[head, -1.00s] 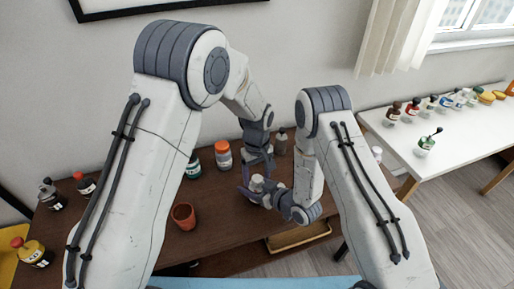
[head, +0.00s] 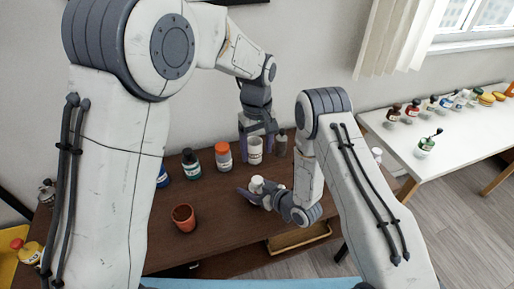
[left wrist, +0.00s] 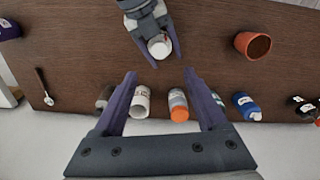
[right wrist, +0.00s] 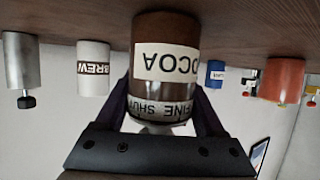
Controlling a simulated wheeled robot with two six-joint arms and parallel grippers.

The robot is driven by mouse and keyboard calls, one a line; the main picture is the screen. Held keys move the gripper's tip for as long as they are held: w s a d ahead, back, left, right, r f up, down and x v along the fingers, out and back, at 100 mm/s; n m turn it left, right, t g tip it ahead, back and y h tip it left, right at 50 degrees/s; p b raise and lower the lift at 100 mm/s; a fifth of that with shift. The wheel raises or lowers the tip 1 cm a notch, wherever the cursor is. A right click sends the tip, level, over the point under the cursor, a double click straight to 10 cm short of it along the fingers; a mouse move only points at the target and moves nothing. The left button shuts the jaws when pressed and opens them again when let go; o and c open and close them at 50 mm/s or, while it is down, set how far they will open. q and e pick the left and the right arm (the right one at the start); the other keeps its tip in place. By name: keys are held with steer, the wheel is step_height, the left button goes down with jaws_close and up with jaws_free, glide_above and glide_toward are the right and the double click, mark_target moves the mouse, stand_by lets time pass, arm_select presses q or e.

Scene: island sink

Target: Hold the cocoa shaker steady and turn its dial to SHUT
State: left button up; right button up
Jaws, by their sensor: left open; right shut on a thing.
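The cocoa shaker (right wrist: 165,68) is a brown cylinder with a white COCOA label and a pale band (right wrist: 160,108) reading FINE and SHUT. The right wrist view shows it upside down. Its white top shows in the head view (head: 257,182) and the left wrist view (left wrist: 159,46). My right gripper (head: 262,196) is shut around the shaker at the dark table. My left gripper (head: 258,133) is open and empty, raised behind and above the shaker and apart from it. Its fingers also show in the left wrist view (left wrist: 160,80). I cannot tell the dial's exact setting.
A white BREW canister (head: 255,150) stands near my left gripper. An orange-capped jar (head: 223,155), a green bottle (head: 191,163) and a grey bottle (head: 281,144) stand along the back. A terracotta cup (head: 184,217) stands left of the shaker. A white side table (head: 455,150) holds several bottles.

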mark_target(257, 179)
arm_select(q)
steer(key=w+a+f+n+g+h, duration=0.1)
steer(key=w+a+g+h, duration=0.1)
steer(key=w+a+g, duration=0.15)
steer(key=shift+h, duration=0.3)
steer(key=x, duration=1.2)
steer(key=shift+w+d, duration=0.25)
steer(key=shift+w, duration=0.1)
jaws_close()
